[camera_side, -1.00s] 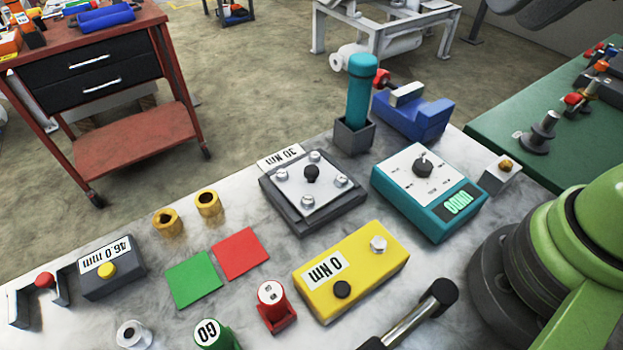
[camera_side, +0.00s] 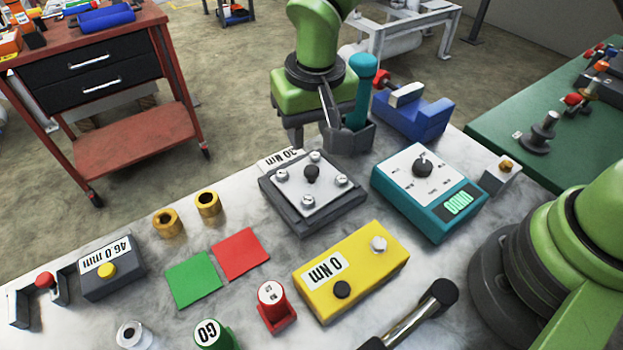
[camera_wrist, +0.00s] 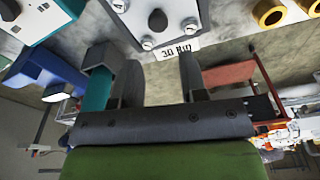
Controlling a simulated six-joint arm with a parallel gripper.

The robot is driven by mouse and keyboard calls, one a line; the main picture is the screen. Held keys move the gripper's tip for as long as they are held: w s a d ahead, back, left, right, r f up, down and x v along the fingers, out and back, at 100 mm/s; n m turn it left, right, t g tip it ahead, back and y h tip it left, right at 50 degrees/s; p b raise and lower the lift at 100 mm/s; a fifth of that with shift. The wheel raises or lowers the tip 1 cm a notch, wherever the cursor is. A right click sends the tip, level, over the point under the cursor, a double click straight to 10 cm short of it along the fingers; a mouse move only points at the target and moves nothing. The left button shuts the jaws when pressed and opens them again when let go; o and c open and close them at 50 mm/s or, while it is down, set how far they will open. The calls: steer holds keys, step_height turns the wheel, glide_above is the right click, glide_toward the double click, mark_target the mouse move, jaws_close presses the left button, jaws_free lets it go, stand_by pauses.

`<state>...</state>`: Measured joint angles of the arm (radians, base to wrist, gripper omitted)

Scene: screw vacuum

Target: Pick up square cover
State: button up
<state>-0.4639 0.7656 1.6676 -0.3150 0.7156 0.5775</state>
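The square cover (camera_side: 316,192) is a light grey plate with a black knob (camera_side: 311,172) in the middle and a screw at each corner. It sits on a dark grey square base (camera_side: 303,228) near the table's middle. In the wrist view the cover's edge and knob show at the top (camera_wrist: 157,20), beyond my fingertips. My gripper (camera_side: 314,143) is behind the cover in the side view, above the table's far edge and apart from the cover. In the wrist view its two fingers (camera_wrist: 160,68) stand apart with nothing between them.
A teal screwdriver (camera_side: 360,90) stands in a dark holder close to my right finger. A blue vise (camera_side: 420,115) and a teal meter (camera_side: 425,190) are to the right. A yellow 0 Nm box (camera_side: 352,270) is in front. Red and green squares (camera_side: 240,253) lie left.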

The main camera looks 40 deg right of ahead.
mark_target(311, 169)
step_height(311, 169, down, 3)
steer(key=shift+w+f, duration=0.1)
step_height(311, 169, down, 5)
steer(key=shift+f, duration=0.1)
steer(key=c, duration=0.7)
jaws_close()
